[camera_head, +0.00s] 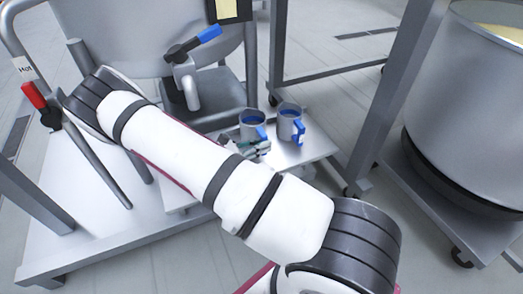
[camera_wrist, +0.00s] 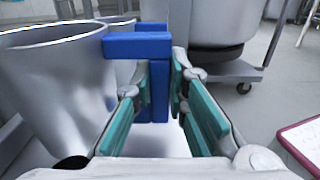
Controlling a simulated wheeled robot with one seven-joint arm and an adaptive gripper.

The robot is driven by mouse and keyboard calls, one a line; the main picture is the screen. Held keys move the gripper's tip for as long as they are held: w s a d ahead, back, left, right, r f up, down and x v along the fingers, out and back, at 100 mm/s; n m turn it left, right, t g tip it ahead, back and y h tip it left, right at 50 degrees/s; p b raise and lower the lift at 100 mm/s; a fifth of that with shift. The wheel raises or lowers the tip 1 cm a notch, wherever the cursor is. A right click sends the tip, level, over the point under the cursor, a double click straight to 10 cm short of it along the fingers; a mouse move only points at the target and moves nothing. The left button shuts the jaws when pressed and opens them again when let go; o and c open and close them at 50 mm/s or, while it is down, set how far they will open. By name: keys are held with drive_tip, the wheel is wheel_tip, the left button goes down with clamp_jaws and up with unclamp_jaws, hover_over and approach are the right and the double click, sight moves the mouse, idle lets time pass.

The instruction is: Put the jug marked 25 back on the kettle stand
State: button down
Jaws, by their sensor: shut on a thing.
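My gripper (camera_head: 256,150) is shut on the blue handle of the nearer grey metal jug (camera_head: 249,131). In the wrist view the handle (camera_wrist: 152,47) stands between the teal finger pads (camera_wrist: 158,100), and the jug's body (camera_wrist: 55,85) fills the left side. The second jug (camera_head: 288,127), also grey with a blue handle, is just to its right in the head view. Both look upright and show blue inside. No number can be read on either. A light shelf (camera_head: 318,149) on the kettle stand lies below the jugs. I cannot tell whether the held jug touches it.
The kettle (camera_head: 150,40) has a drain valve with a blue lever (camera_head: 207,34). A red-handled valve (camera_head: 34,95) is at the left. A large vessel (camera_head: 470,90) on a wheeled base stands at the right. Steel frame legs (camera_head: 397,90) rise between them.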

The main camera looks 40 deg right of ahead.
drive_tip(key=shift+f, duration=0.6)
drive_tip(key=shift+f, duration=0.1)
drive_tip(key=c, duration=1.6)
unclamp_jaws()
